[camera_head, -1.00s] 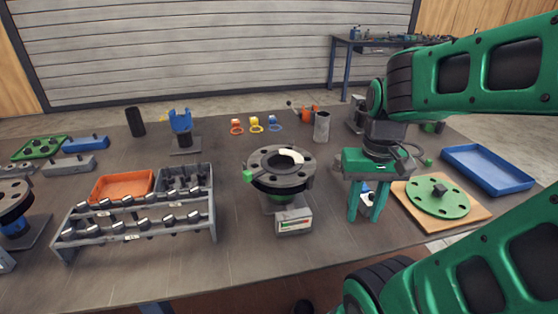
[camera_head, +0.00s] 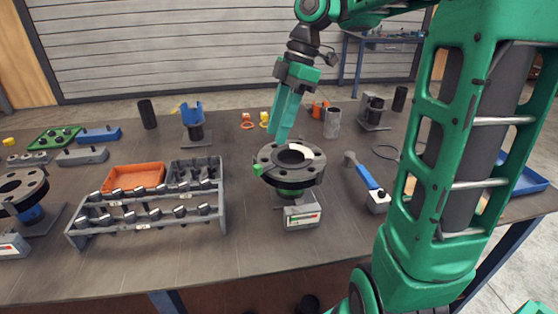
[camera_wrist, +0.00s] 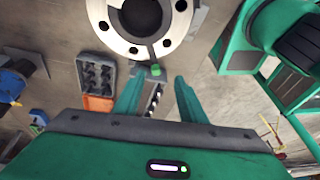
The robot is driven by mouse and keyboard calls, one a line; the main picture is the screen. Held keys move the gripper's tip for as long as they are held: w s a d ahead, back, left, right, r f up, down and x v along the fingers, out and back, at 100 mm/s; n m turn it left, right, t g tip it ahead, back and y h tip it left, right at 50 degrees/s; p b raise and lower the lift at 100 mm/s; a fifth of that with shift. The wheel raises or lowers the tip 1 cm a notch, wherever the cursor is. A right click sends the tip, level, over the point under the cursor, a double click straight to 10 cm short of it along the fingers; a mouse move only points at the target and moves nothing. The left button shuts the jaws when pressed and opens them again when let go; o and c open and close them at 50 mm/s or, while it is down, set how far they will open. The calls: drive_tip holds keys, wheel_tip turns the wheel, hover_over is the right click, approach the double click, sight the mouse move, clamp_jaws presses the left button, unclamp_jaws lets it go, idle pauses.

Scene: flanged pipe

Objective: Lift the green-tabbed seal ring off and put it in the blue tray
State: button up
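The flanged pipe (camera_head: 268,158) stands upright at the middle of the table, a grey bolt-holed disc around a dark bore. The green tab (camera_head: 257,170) of the seal ring sticks out at its left rim; the rest of the ring is hard to tell from the flange. In the wrist view the tab (camera_wrist: 155,70) shows at the flange's (camera_wrist: 183,38) near edge. My gripper (camera_head: 279,137) is above the flange's far side; in the wrist view its fingers (camera_wrist: 157,97) are apart and empty, roughly in line with the tab. The blue tray (camera_head: 532,184) is at the far right, partly hidden by my arm.
A labelled gauge box (camera_head: 302,213) stands before the pipe. A blue-handled tool (camera_head: 367,177) and a thin dark ring (camera_head: 386,152) lie to its right. A grey rack (camera_head: 150,226) and an orange tray (camera_head: 134,178) stand left. Coloured small parts lie behind.

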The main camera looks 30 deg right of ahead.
sight(257, 165)
drive_tip(key=shift+w+a+f+n+g, duration=0.1)
drive_tip(key=shift+w+a+f+n, duration=0.1)
drive_tip(key=shift+a+f+n, duration=0.95)
drive_tip(key=shift+w+a+f+n+g, duration=0.2)
drive_tip(key=shift+a+f, duration=0.3)
drive_tip(key=shift+f, duration=1.25)
drive_tip(key=shift+w+a+f+n, duration=0.15)
drive_tip(key=shift+a+f+n, duration=0.65)
drive_tip(key=shift+f, duration=0.65)
drive_tip(key=shift+c, duration=0.4)
clamp_jaws()
